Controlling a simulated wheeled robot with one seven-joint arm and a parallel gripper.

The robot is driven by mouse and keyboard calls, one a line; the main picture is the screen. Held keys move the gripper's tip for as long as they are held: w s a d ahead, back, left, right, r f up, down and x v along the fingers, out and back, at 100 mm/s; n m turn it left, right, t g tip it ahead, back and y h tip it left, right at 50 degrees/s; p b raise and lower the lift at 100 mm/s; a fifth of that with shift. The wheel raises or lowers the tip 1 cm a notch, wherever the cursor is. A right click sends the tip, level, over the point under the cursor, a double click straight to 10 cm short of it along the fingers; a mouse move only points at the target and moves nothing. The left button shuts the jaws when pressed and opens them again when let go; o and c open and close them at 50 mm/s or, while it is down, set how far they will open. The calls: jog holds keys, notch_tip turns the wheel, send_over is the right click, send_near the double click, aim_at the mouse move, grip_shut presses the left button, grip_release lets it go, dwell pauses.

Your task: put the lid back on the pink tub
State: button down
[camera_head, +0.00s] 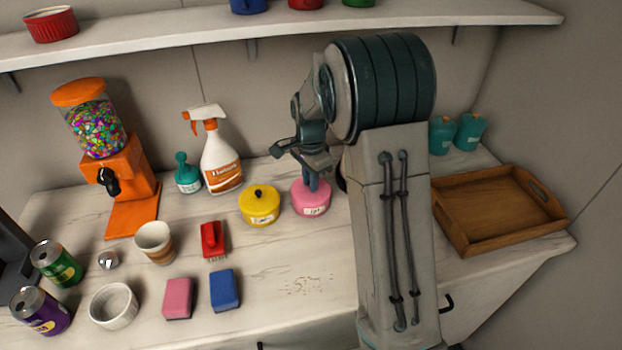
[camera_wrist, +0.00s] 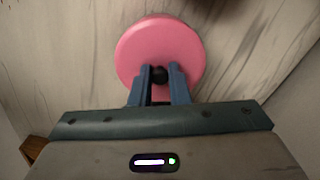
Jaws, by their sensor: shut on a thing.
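The pink tub (camera_head: 311,203) stands on the counter beside a yellow tub (camera_head: 260,206) that has a lid with a black knob. In the head view, my gripper (camera_head: 312,183) points down at the top of the pink tub. In the wrist view, a round pink lid (camera_wrist: 152,48) with a dark knob (camera_wrist: 159,75) fills the upper middle. My gripper's blue fingers (camera_wrist: 160,78) are shut on this knob. The lid appears on or just above the tub; whether it touches the rim cannot be told. The lid hides the tub in the wrist view.
A spray bottle (camera_head: 221,160) and a teal bottle (camera_head: 187,175) stand behind, left of the tubs. A red brush (camera_head: 213,239) lies in front. A wooden tray (camera_head: 455,232) is at the right. The counter in front of the pink tub is clear, with crumbs (camera_head: 305,285).

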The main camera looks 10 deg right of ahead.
jog(key=c, duration=0.8)
grip_release()
jog(key=shift+r, duration=0.1)
jog(key=shift+r+p, duration=2.35)
jog(key=shift+r, duration=1.05)
